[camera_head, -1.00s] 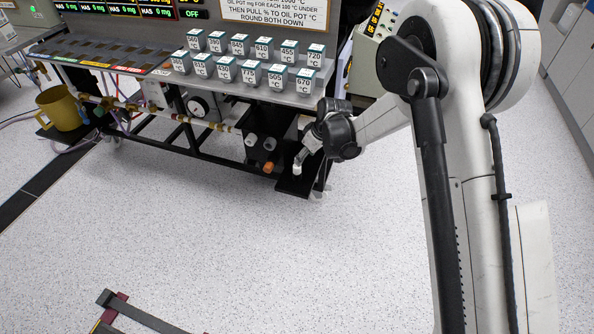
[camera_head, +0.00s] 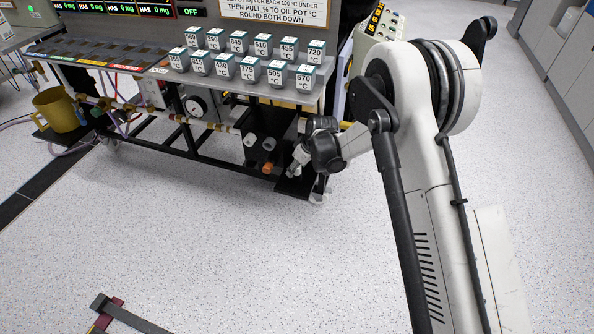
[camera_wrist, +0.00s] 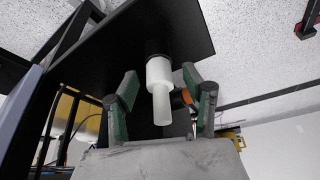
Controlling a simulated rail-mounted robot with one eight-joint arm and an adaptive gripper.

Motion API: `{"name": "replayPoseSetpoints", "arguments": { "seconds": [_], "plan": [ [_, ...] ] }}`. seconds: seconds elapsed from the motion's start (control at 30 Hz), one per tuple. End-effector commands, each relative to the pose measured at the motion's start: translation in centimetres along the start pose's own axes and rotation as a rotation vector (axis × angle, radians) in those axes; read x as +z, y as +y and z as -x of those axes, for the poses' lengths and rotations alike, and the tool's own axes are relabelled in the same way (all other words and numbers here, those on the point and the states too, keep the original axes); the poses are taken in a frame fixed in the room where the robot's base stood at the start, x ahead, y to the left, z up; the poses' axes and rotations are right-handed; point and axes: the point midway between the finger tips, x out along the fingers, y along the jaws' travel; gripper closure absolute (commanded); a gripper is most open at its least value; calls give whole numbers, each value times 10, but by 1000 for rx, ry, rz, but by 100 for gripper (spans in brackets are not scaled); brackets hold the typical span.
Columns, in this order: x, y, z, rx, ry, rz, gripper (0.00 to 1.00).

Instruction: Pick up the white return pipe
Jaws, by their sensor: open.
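The white pipe (camera_wrist: 159,75) shows in the wrist view as a wide white upper part with a narrower white tube below, fixed to a dark collar under a black plate. My gripper (camera_wrist: 161,84) is open, with one green-padded finger on each side of the pipe. A gap shows on both sides, and I cannot tell how far the pipe lies in depth between the fingers. In the head view my gripper (camera_head: 294,168) is beside the black block at the rig's lower right. Which white fitting there is this pipe, I cannot tell.
An orange-tipped fitting (camera_wrist: 180,98) is close by the right finger, and the black plate (camera_wrist: 120,45) lies close around the pipe. White fittings (camera_head: 250,140) stick out of the black block (camera_head: 278,125). Labelled boxes (camera_head: 250,66) line the shelf above.

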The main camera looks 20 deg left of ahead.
Motion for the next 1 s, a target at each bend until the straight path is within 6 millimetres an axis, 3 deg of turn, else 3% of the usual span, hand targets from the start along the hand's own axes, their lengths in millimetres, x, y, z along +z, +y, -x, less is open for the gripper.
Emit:
{"name": "replayPoseSetpoints", "arguments": {
  "seconds": [0.07,0.4,0.77,1.0],
  "plan": [
    [0,0,1,0,0,0,54],
    [0,0,1,0,0,0,100],
    [-2,0,4,0,0,0,100],
    [-11,0,26,0,0,0,100]
  ]
}}
